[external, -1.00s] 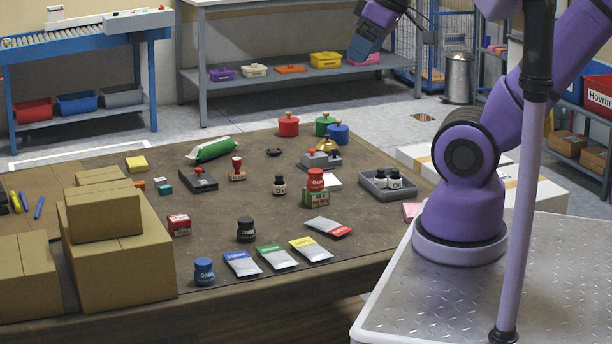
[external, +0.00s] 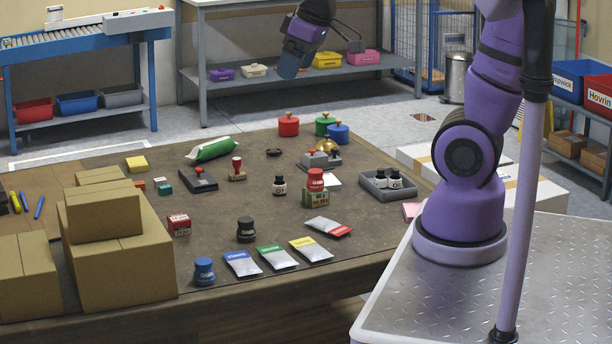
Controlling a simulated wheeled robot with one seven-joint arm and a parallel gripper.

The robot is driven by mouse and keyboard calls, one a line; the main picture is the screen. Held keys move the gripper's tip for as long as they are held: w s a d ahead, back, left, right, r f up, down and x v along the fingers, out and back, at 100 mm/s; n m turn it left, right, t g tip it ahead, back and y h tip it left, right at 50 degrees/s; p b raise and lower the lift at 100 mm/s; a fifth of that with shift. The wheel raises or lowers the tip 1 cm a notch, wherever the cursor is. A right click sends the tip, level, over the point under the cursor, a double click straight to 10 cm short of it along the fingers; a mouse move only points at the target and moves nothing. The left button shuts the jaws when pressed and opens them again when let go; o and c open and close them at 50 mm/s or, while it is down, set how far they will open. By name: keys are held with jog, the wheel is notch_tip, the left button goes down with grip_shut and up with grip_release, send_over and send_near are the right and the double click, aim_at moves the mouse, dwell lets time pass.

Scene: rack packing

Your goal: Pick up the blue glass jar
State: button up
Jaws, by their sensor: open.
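The blue glass jar (external: 204,271) stands upright near the front edge of the brown table, left of a row of flat packets. It has a blue lid and a label too small to read fully. My gripper (external: 292,66) is open and empty, high in the air over the far side of the table. It is far above and behind the jar and touches nothing.
A dark jar (external: 246,229) stands behind and right of the blue jar. A blue-topped packet (external: 242,263) lies just right of it. Stacked cardboard boxes (external: 118,245) rise close on its left. A red box (external: 179,224) stands behind.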

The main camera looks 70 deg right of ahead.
jog(key=w+f, duration=0.7)
jog(key=w, duration=0.1)
jog(key=n+g, duration=0.1)
jog(key=g, duration=0.1)
send_over(203, 261)
jog(key=s, duration=0.1)
jog(key=f, duration=2.8)
jog(key=shift+d+f, duration=0.15)
jog(key=shift+d, duration=0.1)
jog(key=shift+w+a+f, duration=0.1)
jog(key=shift+w+f, duration=0.1)
jog(key=shift+f, duration=1.7)
jog(key=shift+w+a+f, duration=0.1)
jog(key=shift+w+f, duration=0.1)
jog(key=shift+f, duration=1.7)
jog(key=shift+w+a+f, duration=0.1)
jog(key=shift+w+f, duration=0.1)
jog(key=shift+f, duration=1.7)
jog(key=c, duration=1)
